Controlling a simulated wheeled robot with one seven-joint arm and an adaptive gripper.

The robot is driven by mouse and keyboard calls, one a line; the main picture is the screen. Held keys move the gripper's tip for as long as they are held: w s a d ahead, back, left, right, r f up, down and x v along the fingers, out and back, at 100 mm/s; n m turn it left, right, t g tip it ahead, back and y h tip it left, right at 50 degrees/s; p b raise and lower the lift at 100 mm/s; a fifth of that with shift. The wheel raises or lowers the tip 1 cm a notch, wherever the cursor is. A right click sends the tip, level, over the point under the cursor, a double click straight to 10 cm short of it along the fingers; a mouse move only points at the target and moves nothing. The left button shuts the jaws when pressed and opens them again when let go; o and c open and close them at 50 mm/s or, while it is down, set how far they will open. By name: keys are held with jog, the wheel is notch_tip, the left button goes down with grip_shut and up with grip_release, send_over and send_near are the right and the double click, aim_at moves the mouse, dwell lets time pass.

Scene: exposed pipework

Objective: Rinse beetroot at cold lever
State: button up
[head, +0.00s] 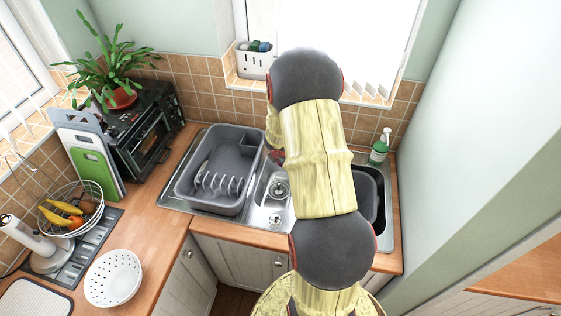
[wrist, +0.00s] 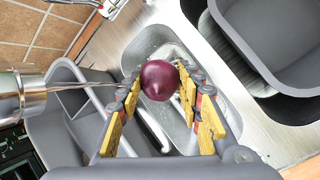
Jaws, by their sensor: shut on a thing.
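In the wrist view my gripper (wrist: 160,88) is shut on a dark purple beetroot (wrist: 159,80), held between its yellow-padded fingers above the steel sink basin (wrist: 140,45). A chrome tap part (wrist: 22,95) is at the left edge of the wrist view. A thin pale streak runs from it towards the fingers; I cannot tell whether it is water. Another chrome fitting with a small red mark (wrist: 108,8) shows at the top edge. I cannot make out which part is the cold lever. In the head view my arm hides the tap and most of the gripper.
A grey dish rack (head: 213,205) sits left of the basin, and a grey tub (wrist: 275,75) sits on its other side. A green soap bottle (head: 379,148) stands at the back right. A white colander (head: 112,279) is on the left counter. Wooden counter left of the sink is partly clear.

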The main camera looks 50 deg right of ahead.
jog(key=shift+a, duration=0.1)
jog(key=s+a+b, duration=0.3)
jog(key=s+a, duration=0.1)
jog(key=a, duration=0.2)
jog(key=shift+a+b, duration=0.4)
dwell(0.3)
dwell(1.2)
jog(key=s+a+r+p, duration=0.2)
jog(key=a+r, duration=0.2)
jog(key=shift+s+a, duration=0.15)
jog(key=shift+s, duration=0.15)
dwell(0.9)
